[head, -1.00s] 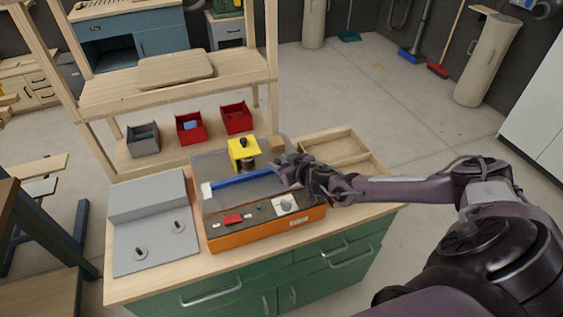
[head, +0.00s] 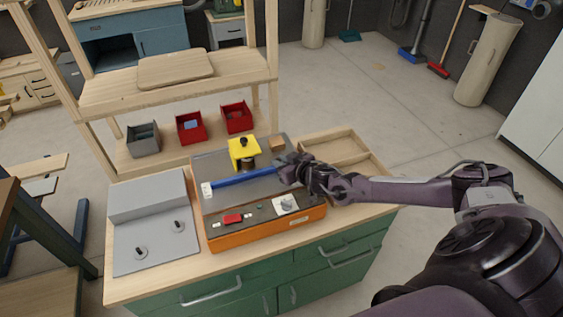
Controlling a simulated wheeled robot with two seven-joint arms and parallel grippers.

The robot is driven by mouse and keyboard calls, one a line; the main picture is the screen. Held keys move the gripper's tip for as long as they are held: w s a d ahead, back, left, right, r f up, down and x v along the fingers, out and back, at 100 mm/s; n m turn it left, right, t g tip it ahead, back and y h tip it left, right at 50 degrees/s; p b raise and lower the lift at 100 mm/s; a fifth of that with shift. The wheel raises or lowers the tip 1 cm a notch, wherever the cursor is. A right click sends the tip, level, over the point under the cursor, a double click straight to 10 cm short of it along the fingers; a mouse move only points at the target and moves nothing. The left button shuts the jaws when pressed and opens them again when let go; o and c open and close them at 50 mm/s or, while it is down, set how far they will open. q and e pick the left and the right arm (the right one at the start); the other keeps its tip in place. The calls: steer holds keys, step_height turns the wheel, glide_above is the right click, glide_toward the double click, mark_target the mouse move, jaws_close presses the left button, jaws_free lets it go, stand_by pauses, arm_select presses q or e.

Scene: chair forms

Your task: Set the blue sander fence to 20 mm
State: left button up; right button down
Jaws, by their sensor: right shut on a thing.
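The blue sander fence (head: 242,179) is a long bar lying across the grey top of the orange sander (head: 265,229). A white scale plate (head: 207,189) sits at its left end. A yellow guard (head: 243,152) with a dark knob stands behind the fence, over a dark spindle. My right gripper (head: 287,171) is shut on the right end of the fence; its fingers hide that end. The scale marks are too small to read. My left gripper is not in view.
A grey fixture (head: 150,225) with two knobs stands left. An empty wooden tray (head: 336,149) lies behind my right forearm. Red and grey bins fill the shelf behind.

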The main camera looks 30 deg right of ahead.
steer(key=shift+d, duration=0.1)
steer(key=c, duration=1.3)
jaws_free()
steer(key=shift+o, duration=0.2)
steer(key=shift+s, duration=0.15)
steer(key=shift+s+r, duration=0.15)
steer(key=shift+s, duration=0.2)
steer(key=b+v, duration=0.1)
steer(key=v, duration=0.5)
steer(key=shift+d, duration=0.1)
steer(key=shift+s+r, duration=0.25)
steer(key=shift+s, duration=0.1)
